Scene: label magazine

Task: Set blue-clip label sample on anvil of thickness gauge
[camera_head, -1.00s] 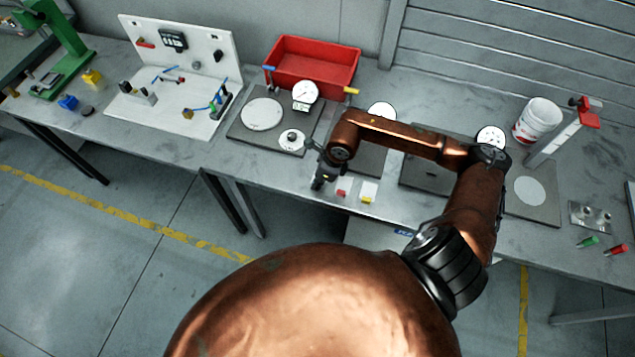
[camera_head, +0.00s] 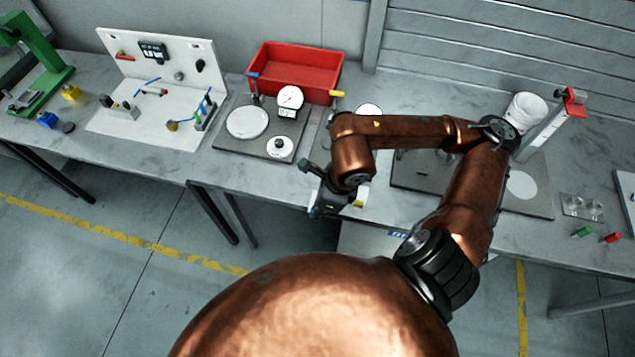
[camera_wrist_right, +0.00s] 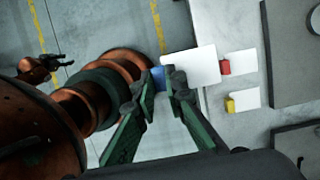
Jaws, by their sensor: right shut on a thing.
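My right gripper (camera_head: 322,208) is over the front edge of the bench; in the right wrist view (camera_wrist_right: 165,84) its fingers are shut on the blue clip (camera_wrist_right: 158,77) of a white label sample (camera_wrist_right: 192,67). The card sticks out beyond the fingers, apart from the bench as far as I can tell. A gauge with a dial (camera_head: 290,97), a grey base (camera_head: 226,143) and a small round white part (camera_head: 280,146) stands behind and left of the gripper. I cannot tell which gauge measures thickness. A dark hand, probably my left gripper (camera_wrist_right: 42,68), shows at the wrist view's left.
A red-clip label (camera_wrist_right: 240,62) and a yellow-clip label (camera_wrist_right: 245,99) lie on the bench beside the held one. Another dial (camera_head: 369,109) is partly behind my arm. A red bin (camera_head: 297,72) and white bucket (camera_head: 525,112) stand at the back. A white board (camera_head: 150,125) is left.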

